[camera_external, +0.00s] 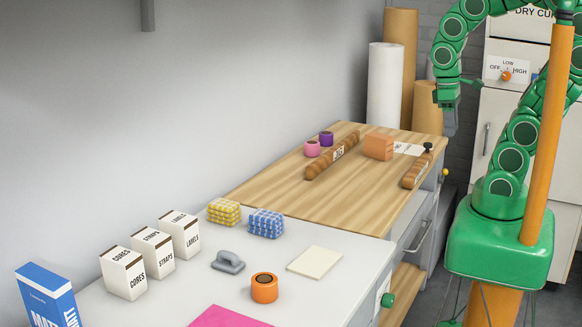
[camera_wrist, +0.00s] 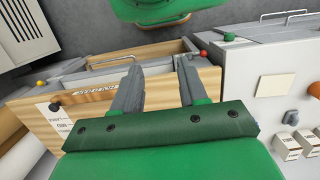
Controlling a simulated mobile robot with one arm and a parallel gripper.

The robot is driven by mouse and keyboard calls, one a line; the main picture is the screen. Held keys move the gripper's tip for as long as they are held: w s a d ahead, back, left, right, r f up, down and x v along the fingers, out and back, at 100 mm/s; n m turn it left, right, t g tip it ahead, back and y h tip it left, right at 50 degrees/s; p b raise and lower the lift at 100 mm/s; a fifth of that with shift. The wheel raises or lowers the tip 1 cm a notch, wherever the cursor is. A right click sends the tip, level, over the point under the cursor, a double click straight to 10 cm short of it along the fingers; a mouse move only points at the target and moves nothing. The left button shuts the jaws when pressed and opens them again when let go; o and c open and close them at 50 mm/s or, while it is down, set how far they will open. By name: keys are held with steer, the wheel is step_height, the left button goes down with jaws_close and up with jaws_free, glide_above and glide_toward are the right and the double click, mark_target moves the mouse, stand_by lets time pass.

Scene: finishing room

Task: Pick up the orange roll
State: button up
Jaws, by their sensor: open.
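The orange roll (camera_external: 264,288) stands upright on the grey worktop in the external view, with a dark hole in its top. It lies between the grey tool, the cream pad and the pink sheet. In the wrist view an orange-brown shape at the right edge, beyond the pad, appears to be the orange roll (camera_wrist: 314,88), partly cut off. My gripper (camera_external: 450,122) is raised at the upper right, beyond the far end of the wooden worktop and well away from the roll. In the wrist view my gripper (camera_wrist: 158,68) has its two fingers apart, with nothing between them.
The cream pad (camera_external: 315,262), grey tool (camera_external: 228,262) and pink sheet (camera_external: 230,317) lie around the roll. Labelled boxes (camera_external: 124,272) and checked bundles (camera_external: 266,223) stand behind. Pink (camera_external: 312,148) and purple (camera_external: 326,138) rolls are on the wooden worktop (camera_external: 300,200), whose middle is clear.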

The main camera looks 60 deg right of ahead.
steer(key=o, duration=0.9)
steer(key=shift+a, duration=0.1)
